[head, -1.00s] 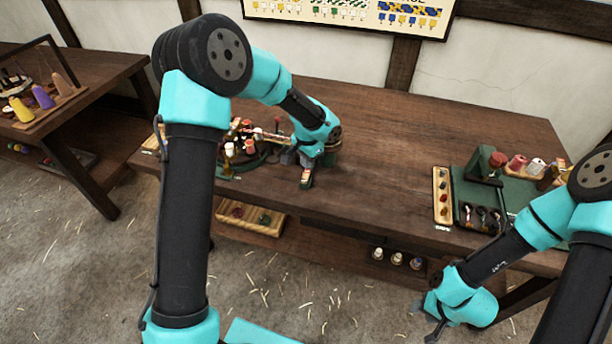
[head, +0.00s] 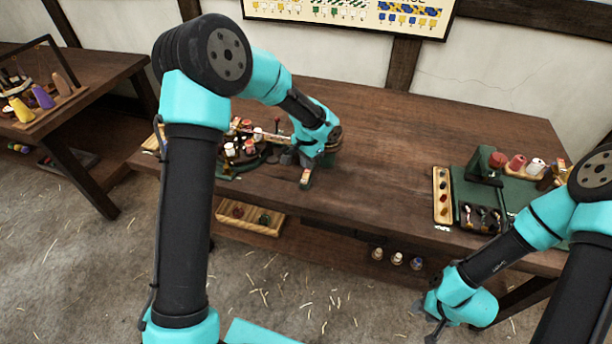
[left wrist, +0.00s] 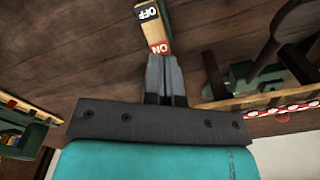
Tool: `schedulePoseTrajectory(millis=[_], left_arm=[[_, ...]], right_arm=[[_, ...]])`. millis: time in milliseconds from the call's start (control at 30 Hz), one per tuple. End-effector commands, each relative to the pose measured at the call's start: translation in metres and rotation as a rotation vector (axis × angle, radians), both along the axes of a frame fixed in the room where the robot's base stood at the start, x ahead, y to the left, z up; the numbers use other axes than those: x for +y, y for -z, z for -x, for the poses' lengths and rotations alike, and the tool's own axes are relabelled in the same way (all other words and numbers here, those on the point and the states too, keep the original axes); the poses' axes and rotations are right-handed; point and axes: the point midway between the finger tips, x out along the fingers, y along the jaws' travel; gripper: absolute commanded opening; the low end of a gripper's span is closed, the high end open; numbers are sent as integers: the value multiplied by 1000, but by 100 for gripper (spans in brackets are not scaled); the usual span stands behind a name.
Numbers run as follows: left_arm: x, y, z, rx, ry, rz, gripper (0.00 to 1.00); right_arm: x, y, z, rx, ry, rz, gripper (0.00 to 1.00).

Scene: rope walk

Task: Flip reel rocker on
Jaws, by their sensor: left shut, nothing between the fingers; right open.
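The reel rocker (head: 305,179) is a small wooden switch near the front edge of the middle table. In the left wrist view the rocker (left wrist: 150,28) has a black OFF label at its far end and a red ON label at the end by my fingers. My left gripper (head: 306,163) is shut and empty, on the wall side of the rocker. Its fingertips (left wrist: 160,58) are at the ON end; whether they touch it I cannot tell. My right gripper (head: 434,334) is open, in front of the table at lower right.
A round machine with red and white bobbins (head: 248,146) stands left of the rocker. A wooden tray (head: 274,229) and several small bobbins (head: 397,258) sit on the lower shelf. A green station (head: 484,174) stands at the right. The table's middle is clear.

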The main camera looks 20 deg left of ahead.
Motion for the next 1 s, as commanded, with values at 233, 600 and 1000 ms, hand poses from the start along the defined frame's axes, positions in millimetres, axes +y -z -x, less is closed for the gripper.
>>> schedulePoseTrajectory(millis=[233,600,1000], left_arm=[[0,2,0,0,0,0,0],[0,7,0,0,0,0,0],[0,14,0,1,0,0,0]], right_arm=[[0,0,0,0,0,0,43],[0,0,0,0,0,0,43],[0,0,0,0,0,0,43]])
